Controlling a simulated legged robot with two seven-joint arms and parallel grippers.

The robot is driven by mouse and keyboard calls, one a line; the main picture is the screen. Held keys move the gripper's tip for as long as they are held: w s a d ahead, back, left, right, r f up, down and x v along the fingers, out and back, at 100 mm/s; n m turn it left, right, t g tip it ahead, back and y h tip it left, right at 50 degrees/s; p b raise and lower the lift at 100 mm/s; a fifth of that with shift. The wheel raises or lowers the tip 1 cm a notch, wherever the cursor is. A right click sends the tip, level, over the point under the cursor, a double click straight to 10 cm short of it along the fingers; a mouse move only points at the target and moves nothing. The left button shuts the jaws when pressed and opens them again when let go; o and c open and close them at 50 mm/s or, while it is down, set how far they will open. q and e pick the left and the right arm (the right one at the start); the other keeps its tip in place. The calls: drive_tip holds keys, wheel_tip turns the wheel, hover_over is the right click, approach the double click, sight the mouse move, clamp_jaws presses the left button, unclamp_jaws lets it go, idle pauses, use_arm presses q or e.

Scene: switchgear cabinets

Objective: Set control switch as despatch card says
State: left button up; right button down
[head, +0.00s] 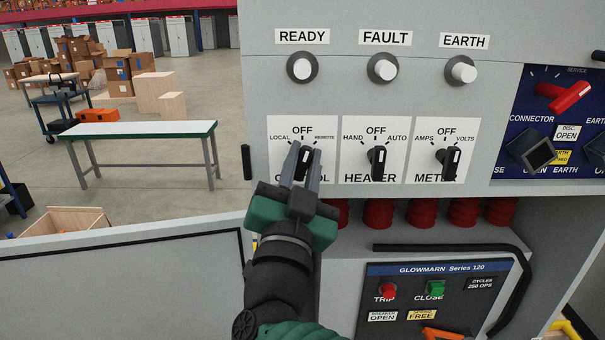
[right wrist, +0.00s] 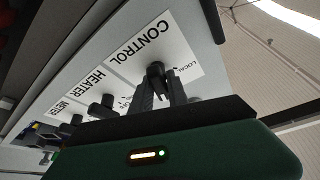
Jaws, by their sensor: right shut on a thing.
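The control switch (head: 304,160) is a black knob on a white plate marked LOCAL, OFF and REMOTE, at the left of a row of three switches on the grey cabinet front. My right gripper (head: 305,166) comes up from below and is shut on this knob, one finger on each side. The right wrist view shows the knob (right wrist: 156,69) between the fingertips (right wrist: 160,82), under the word CONTROL. The fingers partly cover the knob and the plate lettering, so I cannot tell its exact setting. I can make out no despatch card. My left gripper is out of view.
The heater switch (head: 377,160) and meter switch (head: 449,161) stand just right. READY, FAULT and EARTH lamps (head: 382,68) are above. A breaker panel (head: 440,290) with TRIP and CLOSE buttons is below. A table (head: 140,130) stands on the open floor at left.

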drive_tip(key=shift+f+m+g+h+b, duration=0.1)
drive_tip(key=shift+m+g+h+b, duration=0.25)
drive_tip(key=shift+m, duration=0.5)
drive_tip(key=shift+f+m+g+h+b, duration=0.15)
drive_tip(key=shift+m+h+b, duration=0.3)
drive_tip(key=shift+m, duration=0.4)
drive_tip(key=shift+m+g+h+b, duration=0.5)
drive_tip(key=shift+m+h+b, duration=0.15)
drive_tip(key=shift+m, duration=0.85)
drive_tip(key=c, duration=1.4)
unclamp_jaws()
drive_tip(key=shift+r, duration=0.1)
drive_tip(key=shift+o, duration=0.2)
drive_tip(key=b+v, duration=0.6)
drive_tip(key=v, duration=1)
drive_tip(key=shift+s+f, duration=0.25)
drive_tip(key=shift+s, duration=0.05)
